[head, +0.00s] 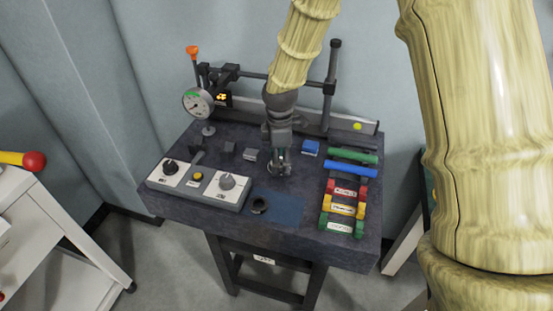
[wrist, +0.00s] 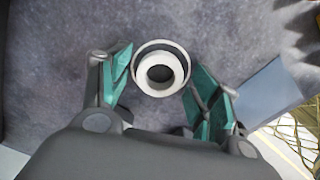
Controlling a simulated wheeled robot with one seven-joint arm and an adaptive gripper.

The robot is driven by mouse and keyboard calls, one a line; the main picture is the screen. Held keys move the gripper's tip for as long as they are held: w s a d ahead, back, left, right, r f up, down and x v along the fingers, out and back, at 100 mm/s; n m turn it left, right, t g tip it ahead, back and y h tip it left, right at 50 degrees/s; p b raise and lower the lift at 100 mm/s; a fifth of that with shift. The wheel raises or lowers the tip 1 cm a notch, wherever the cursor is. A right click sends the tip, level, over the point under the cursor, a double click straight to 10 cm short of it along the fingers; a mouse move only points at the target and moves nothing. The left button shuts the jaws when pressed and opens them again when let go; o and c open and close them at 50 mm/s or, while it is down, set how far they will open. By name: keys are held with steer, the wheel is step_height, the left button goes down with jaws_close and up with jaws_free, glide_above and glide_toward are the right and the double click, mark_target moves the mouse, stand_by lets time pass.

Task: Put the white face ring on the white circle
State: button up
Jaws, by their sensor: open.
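The white face ring (wrist: 143,73) is a thick white ring with a grey centre, seen in the wrist view between my fingers. The thin white circle (wrist: 160,42) marked on the dark table shows around it, with a grey gap widest at the top. The ring looks to be within the circle, slightly towards its lower side; I cannot tell its height for sure. My gripper (wrist: 159,84) is open, with a teal finger on each side of the ring, apart from it. In the head view my gripper (head: 279,166) points down at the table and mostly hides the ring.
A blue mat (head: 284,210) with a black ring (head: 260,206) lies in front. A control box (head: 200,185) is at the left, a dial gauge (head: 198,103) behind it. Coloured handled blocks (head: 344,208) line the right; a blue block (head: 310,147) stands behind right of my gripper.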

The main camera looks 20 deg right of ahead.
step_height(320, 180, up, 12)
steer(key=b, duration=0.1)
steer(key=shift+r, duration=0.15)
stand_by(0.5)
stand_by(1.1)
